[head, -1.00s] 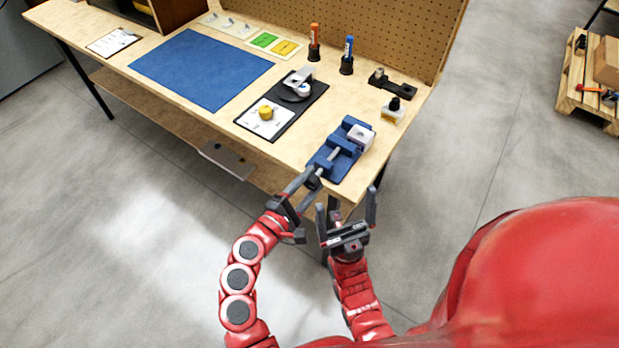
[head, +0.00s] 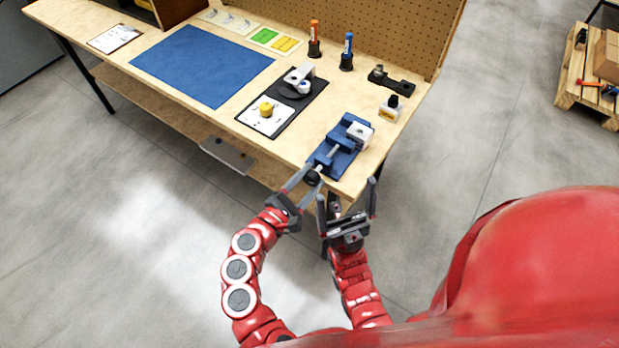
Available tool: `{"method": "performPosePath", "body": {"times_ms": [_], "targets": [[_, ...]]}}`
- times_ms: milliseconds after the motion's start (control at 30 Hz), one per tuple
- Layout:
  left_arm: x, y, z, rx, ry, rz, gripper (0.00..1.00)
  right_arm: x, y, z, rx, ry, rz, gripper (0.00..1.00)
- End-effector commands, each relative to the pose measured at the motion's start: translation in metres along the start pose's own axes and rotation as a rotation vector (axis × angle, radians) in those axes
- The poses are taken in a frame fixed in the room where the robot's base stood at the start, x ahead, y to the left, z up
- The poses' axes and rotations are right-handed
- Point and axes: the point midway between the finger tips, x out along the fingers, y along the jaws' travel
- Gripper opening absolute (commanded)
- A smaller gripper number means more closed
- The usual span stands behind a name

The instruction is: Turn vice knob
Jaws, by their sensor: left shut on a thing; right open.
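The blue vice (head: 338,152) is fixed near the bench's front right corner, with a white block (head: 360,134) at its jaws. Its dark round knob (head: 313,178) is at the front end of its screw, by the bench edge. My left gripper (head: 312,175) reaches up from below left and is shut on the knob, one finger on each side. The fingertips partly cover the knob. My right gripper (head: 347,190) is open and empty, fingers pointing up, just right of the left gripper and in front of the bench edge.
A black plate (head: 285,124) with a yellow knob (head: 266,109) lies left of the vice. A small block with a black knob (head: 391,106) and a black fixture (head: 391,80) stand behind right. Orange (head: 314,38) and blue (head: 347,51) tools stand at the back. Floor ahead is clear.

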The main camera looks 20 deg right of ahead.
Motion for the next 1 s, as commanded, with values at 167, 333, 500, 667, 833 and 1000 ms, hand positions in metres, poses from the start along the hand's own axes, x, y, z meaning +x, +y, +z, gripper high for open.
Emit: {"method": "performPosePath", "body": {"times_ms": [167,333,500,667,833,1000], "targets": [[0.0,-0.002,-0.001,0.0,0.002,-0.004,0.7,0.0,0.0,0.0,0.0,0.0,0.0,1.0],[0.0,-0.001,-0.001,0.001,0.002,-0.002,0.8,0.0,0.0,0.0,0.0,0.0,0.0,1.0],[0.0,-0.001,-0.001,0.001,0.002,-0.002,0.8,0.0,0.0,0.0,0.0,0.0,0.0,1.0],[-0.011,0.0,-0.002,0.001,0.004,0.003,0.8,-0.002,0.0,0.0,0.0,0.0,0.0,1.0],[-0.045,-0.001,-0.004,-0.001,0.008,0.005,0.8,-0.007,0.0,0.001,0.0,0.0,0.0,1.0],[-0.092,-0.002,-0.004,-0.001,0.009,0.004,0.8,-0.014,-0.001,0.002,0.0,0.0,0.0,1.0]]}}
